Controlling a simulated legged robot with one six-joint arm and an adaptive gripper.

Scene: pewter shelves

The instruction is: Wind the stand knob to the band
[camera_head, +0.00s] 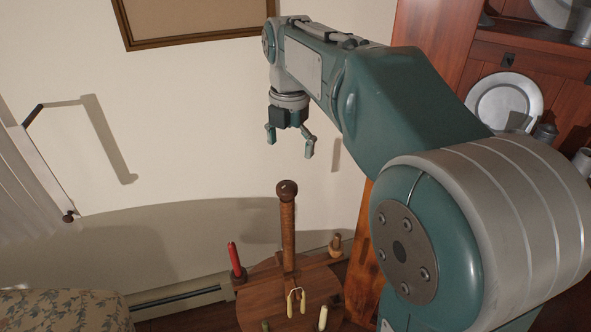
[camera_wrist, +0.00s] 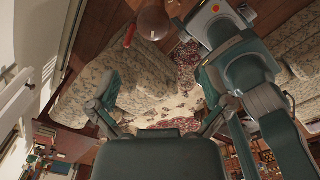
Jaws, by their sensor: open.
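A wooden stand (camera_head: 262,297) with a round base stands low in the head view. Its upright post (camera_head: 288,240) carries a dark brown rounded knob (camera_head: 287,188) with a small pale mark on top. I cannot make out a clear band on the post. My gripper (camera_head: 290,146) is open and empty, pointing down above the knob and apart from it. In the wrist view my gripper (camera_wrist: 160,88) has its fingers spread with nothing between them. A brown round shape (camera_wrist: 153,22) at the top there may be part of the stand; I cannot tell which part.
A red peg (camera_head: 236,260) and several paler pegs stand around the base. A framed panel (camera_head: 190,18) hangs on the wall. A wooden shelf with a pewter plate (camera_head: 504,102) is at right. A floral seat (camera_head: 60,310) is at lower left.

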